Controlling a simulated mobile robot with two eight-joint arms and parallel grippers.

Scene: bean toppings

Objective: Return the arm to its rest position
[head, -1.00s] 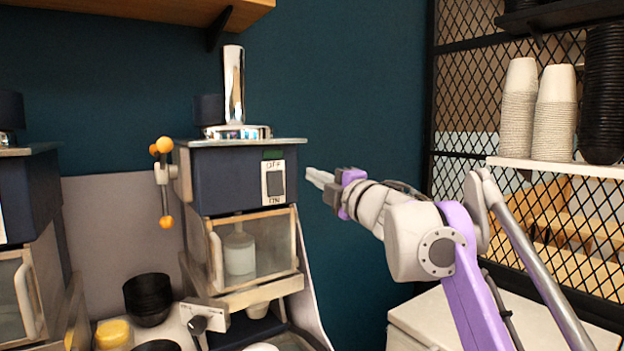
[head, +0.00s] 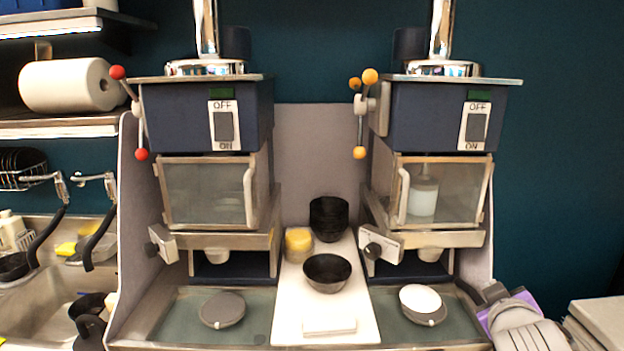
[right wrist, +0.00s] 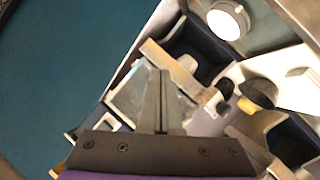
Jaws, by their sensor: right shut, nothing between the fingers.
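My right arm (head: 522,325) is folded low at the bottom right corner of the head view. Its gripper (head: 482,292) is beside the right end of the right-hand machine, partly cut off from clear sight. In the right wrist view the two fingers (right wrist: 160,100) lie together, shut with nothing between them. My left gripper is not in view.
Two dark blue machines, left (head: 190,115) and right (head: 430,120), stand on the counter, both with OFF/ON switches. Black bowls (head: 327,272) and a yellow cup (head: 298,243) sit between them. A white round dish (head: 420,299) is under the right machine. A sink (head: 45,290) is at left.

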